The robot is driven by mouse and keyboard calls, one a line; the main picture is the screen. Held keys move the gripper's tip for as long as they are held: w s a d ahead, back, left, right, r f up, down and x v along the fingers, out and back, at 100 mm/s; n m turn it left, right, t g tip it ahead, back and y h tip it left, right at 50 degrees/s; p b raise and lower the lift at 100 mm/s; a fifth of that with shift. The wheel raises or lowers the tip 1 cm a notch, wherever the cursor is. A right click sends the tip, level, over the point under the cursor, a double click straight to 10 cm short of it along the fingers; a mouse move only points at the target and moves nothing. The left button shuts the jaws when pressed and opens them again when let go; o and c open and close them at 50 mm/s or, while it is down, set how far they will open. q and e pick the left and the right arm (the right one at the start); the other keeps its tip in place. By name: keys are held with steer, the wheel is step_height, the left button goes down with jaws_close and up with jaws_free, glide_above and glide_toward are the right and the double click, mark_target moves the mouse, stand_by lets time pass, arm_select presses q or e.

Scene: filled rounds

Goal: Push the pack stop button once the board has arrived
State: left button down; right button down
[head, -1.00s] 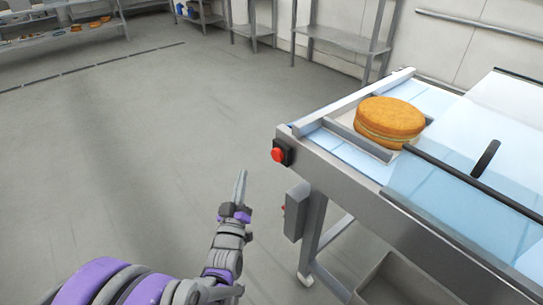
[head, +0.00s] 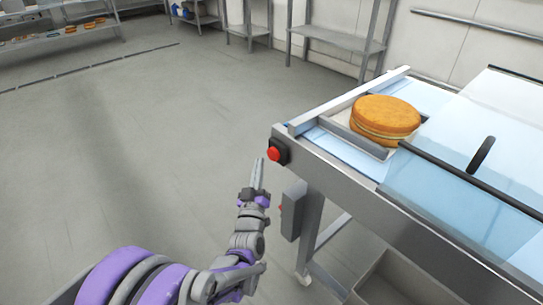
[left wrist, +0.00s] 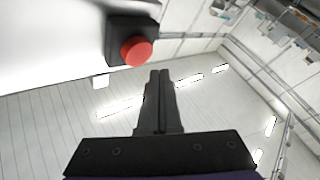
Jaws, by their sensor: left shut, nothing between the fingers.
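The red stop button (head: 273,153) sits in a black housing on the near left corner of the conveyor table (head: 345,180). It also shows in the left wrist view (left wrist: 136,51), up and left of the fingertips. My left gripper (head: 259,162) is shut and empty, with its fingertips close to the left of the button and a little below it. In the wrist view a gap shows between fingertips and button. A filled round cake (head: 386,120) lies on a pale board (head: 343,117) at the conveyor's end, against a grey bar (head: 352,137). My right gripper is out of view.
A clear cover (head: 450,170) with a black handle (head: 481,155) spans the conveyor. A grey box (head: 293,210) hangs at the table leg below the button. A grey bin (head: 395,280) stands underneath. Open floor lies to the left, with shelves along the back.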

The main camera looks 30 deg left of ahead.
mark_target(268, 152)
arm_select(q)
steer(key=shift+w+d, duration=0.3)
steer(key=shift+w, duration=0.4)
steer(key=shift+w, duration=0.1)
stand_by(1.5)
steer(key=shift+w+d, duration=0.15)
steer(key=shift+w, duration=0.15)
steer(key=shift+w+d, duration=0.2)
steer(key=shift+w, duration=0.25)
stand_by(0.7)
stand_by(0.3)
steer(key=shift+s+a, duration=0.35)
steer(key=shift+s, duration=0.5)
steer(key=s, duration=0.1)
steer(key=s+a, duration=0.1)
steer(key=s, duration=0.1)
steer(key=s+a, duration=0.1)
steer(key=shift+s, duration=0.35)
